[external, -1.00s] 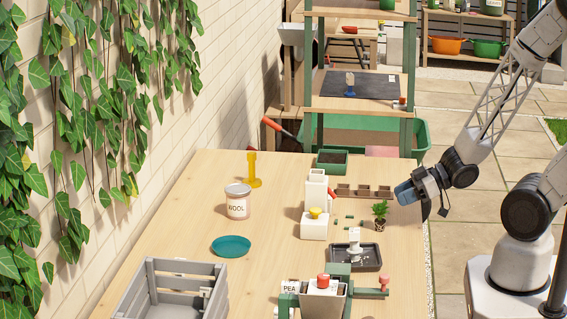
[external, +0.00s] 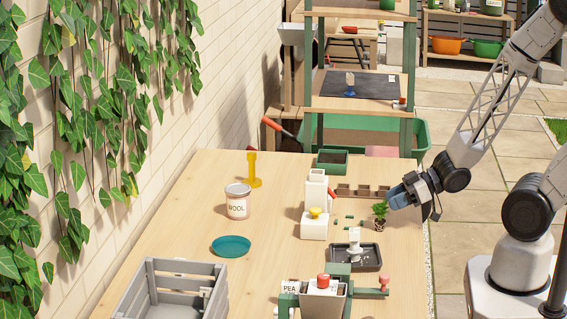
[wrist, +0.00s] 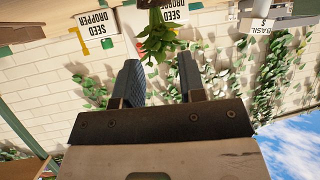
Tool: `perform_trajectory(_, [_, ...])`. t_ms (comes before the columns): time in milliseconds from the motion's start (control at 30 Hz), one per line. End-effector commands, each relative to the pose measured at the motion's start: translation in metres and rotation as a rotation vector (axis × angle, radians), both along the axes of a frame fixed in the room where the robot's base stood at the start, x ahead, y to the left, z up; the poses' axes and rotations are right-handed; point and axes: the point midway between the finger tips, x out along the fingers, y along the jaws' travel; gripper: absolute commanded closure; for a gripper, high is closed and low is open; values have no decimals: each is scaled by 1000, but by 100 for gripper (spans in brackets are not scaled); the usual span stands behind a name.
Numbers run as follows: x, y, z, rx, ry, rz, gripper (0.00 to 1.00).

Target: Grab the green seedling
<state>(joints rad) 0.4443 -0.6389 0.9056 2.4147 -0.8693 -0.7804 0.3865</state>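The leafy seedling (wrist: 158,38) shows just beyond the gap between the fingertips. I cannot tell whether a finger touches a leaf.
A black tray (external: 371,263) with a white item is in front of the seedling. A white block dropper (external: 313,228) with a yellow knob stands left of it. A brown row of cells (external: 360,191) lies behind. A teal saucer (external: 231,246) and grey crate (external: 150,304) are farther left.

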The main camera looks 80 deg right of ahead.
Motion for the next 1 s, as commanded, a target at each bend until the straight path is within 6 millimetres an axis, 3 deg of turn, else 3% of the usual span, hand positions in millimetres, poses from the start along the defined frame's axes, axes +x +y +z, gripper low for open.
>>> perform_trajectory(500, [35,9,-18,1,0,2,63])
perform_trajectory(1000, [38,9,-19,0,0,1,63])
